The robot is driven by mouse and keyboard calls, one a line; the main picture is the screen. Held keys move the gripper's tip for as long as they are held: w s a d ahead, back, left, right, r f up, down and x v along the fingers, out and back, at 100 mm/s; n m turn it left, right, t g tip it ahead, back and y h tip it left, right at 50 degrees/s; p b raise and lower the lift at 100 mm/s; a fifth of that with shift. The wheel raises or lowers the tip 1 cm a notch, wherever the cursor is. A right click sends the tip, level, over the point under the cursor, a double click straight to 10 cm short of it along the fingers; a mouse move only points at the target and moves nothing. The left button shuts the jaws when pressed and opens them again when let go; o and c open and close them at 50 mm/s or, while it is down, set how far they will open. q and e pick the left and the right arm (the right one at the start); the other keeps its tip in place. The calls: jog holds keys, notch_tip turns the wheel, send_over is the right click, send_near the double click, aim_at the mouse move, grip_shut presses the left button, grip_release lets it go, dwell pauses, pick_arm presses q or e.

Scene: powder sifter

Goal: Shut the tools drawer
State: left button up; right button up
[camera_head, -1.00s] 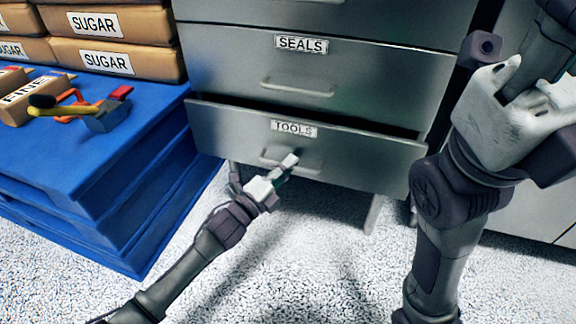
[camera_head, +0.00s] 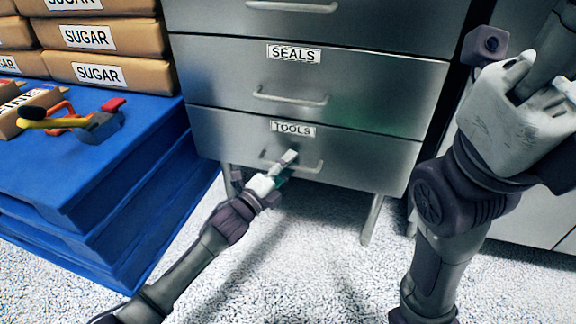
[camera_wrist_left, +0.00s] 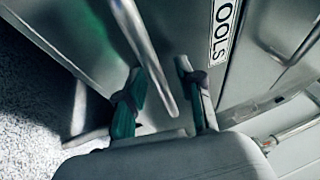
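The grey tools drawer (camera_head: 345,160) is the lowest one in the cabinet and carries a TOOLS label (camera_head: 292,129). Its front looks flush with the drawer above, with no open gap along its top edge. My left gripper (camera_head: 287,160) is at the left part of its bar handle (camera_head: 310,168). In the left wrist view, the two fingers (camera_wrist_left: 165,95) stand apart on either side of the handle (camera_wrist_left: 147,55), with space between them. I cannot tell whether a finger touches the handle or drawer front.
The seals drawer (camera_head: 380,95) above is shut. A blue stepped stand (camera_head: 140,150) at the left holds sugar packs (camera_head: 100,72) and tools with yellow and red handles (camera_head: 75,120). The speckled floor (camera_head: 300,270) in front of the cabinet is clear.

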pick_arm(q)
jog(key=shift+s+a, duration=0.1)
jog(key=v, duration=1.1)
jog(key=shift+s+a, duration=0.2)
jog(key=shift+s, duration=0.15)
jog(key=shift+f, duration=0.15)
